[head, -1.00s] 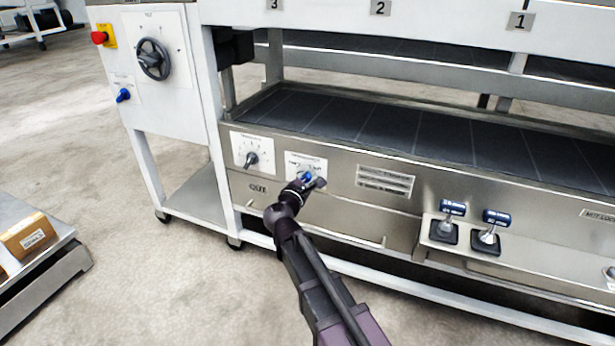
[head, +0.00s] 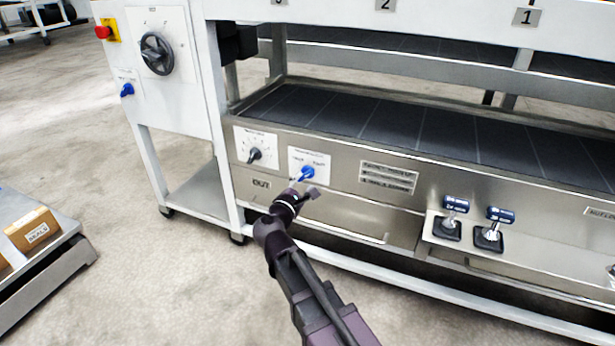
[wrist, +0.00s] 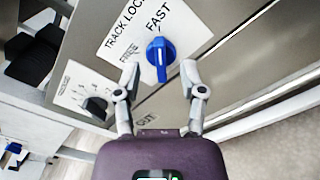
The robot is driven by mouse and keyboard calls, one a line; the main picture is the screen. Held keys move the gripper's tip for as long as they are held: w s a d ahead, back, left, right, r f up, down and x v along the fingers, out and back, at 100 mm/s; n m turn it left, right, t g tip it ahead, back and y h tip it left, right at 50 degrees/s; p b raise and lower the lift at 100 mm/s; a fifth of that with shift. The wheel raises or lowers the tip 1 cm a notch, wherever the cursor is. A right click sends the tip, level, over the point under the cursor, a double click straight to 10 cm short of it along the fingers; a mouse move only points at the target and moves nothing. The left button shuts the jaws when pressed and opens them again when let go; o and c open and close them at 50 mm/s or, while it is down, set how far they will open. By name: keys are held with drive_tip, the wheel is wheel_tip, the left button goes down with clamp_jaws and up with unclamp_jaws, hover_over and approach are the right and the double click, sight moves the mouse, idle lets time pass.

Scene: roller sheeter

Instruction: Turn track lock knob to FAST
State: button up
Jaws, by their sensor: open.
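The track lock knob is a blue knob (head: 307,173) on a white label plate (head: 322,160) on the machine's steel front panel. In the wrist view the knob (wrist: 160,60) has its handle running roughly up and down the picture, with a pale mark at its lower end. In the head view my gripper (head: 303,189) is just below the knob.
A black knob (head: 255,154) on its own plate sits left of the blue one. Two blue-topped levers (head: 470,225) stand on a ledge to the right. A handwheel (head: 157,54) and a red button (head: 103,32) are at upper left. The floor in front is open.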

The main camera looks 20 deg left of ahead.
drive_tip(key=shift+s+a, duration=0.15)
drive_tip(key=shift+s, duration=1.3)
drive_tip(key=shift+s+a, duration=0.1)
drive_tip(key=shift+s, duration=1.3)
drive_tip(key=shift+s, duration=0.15)
